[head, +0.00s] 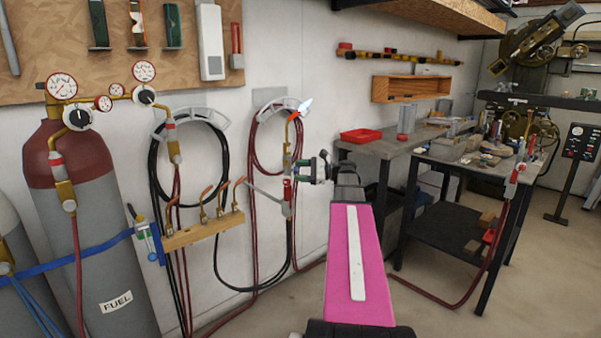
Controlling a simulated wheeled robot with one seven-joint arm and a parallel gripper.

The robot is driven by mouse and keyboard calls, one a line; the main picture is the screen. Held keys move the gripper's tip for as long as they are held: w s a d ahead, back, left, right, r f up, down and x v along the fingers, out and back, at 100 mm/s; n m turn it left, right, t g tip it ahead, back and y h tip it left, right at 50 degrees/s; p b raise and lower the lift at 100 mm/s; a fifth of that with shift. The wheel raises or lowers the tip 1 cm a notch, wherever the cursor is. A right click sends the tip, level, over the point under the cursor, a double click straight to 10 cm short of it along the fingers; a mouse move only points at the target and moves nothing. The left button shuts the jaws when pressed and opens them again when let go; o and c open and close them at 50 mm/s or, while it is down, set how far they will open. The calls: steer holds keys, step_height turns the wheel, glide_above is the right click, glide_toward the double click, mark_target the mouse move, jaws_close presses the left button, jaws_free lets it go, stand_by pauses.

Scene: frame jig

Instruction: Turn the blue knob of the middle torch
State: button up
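A torch (288,150) with a brass neck stands on the wall side, left of my gripper, near the middle of the picture. Its tip glows orange, with a pale blue-white flame (304,106) pointing up and right. Red parts show on its lower body, and hoses run down from it. I cannot clearly make out a blue knob; my gripper may hide it. My gripper (308,169) is at the end of my pink arm, pointing left at the torch body. It is at or very near the torch; contact and finger opening are too small to tell.
A wooden rack (203,232) with several copper tips is at the left, beside hanging hose coils (188,160). Grey gas cylinders (105,255) stand far left. Another torch (513,182) is at the edge of the right workbench (465,172).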

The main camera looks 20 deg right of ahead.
steer(key=shift+d, duration=0.1)
steer(key=v, duration=1)
steer(key=shift+s+d, duration=0.2)
steer(key=shift+d, duration=0.05)
stand_by(0.9)
